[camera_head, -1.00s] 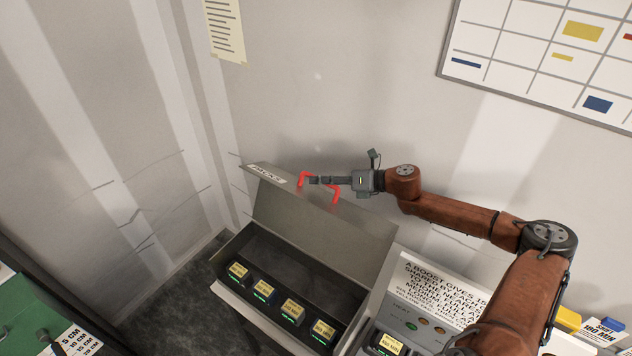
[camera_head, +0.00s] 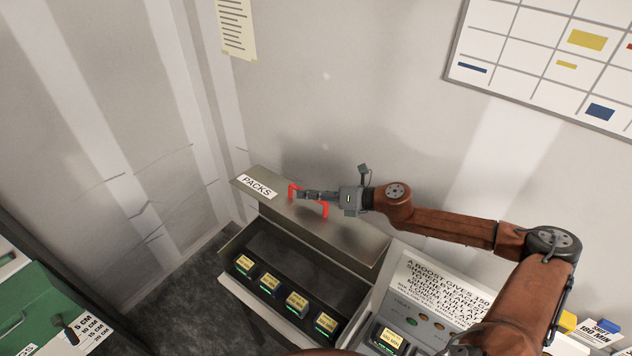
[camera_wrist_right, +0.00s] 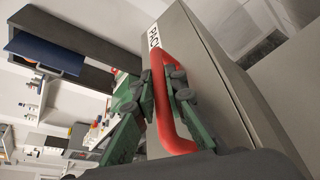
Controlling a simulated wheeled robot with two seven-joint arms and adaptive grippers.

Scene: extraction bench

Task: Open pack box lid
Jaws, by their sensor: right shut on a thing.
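The pack box (camera_head: 232,288) stands against the wall with its lid (camera_head: 335,228) raised partway. The lid carries a white PACKS label (camera_head: 257,187) and a red handle (camera_head: 324,209). Several small packs (camera_head: 297,302) with yellow labels and green lights sit in a row inside the dark box. My right gripper (camera_head: 302,195) is shut on the red handle. In the right wrist view the green fingers (camera_wrist_right: 165,92) close around the handle's bar (camera_wrist_right: 163,120), beside the lid's grey face. My left gripper is not in view.
A grey console (camera_head: 440,290) with a text panel and buttons stands just right of the box. A green case (camera_head: 35,310) is at the lower left. Bare wall (camera_head: 330,120) is behind the box. A whiteboard (camera_head: 545,65) hangs at the upper right.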

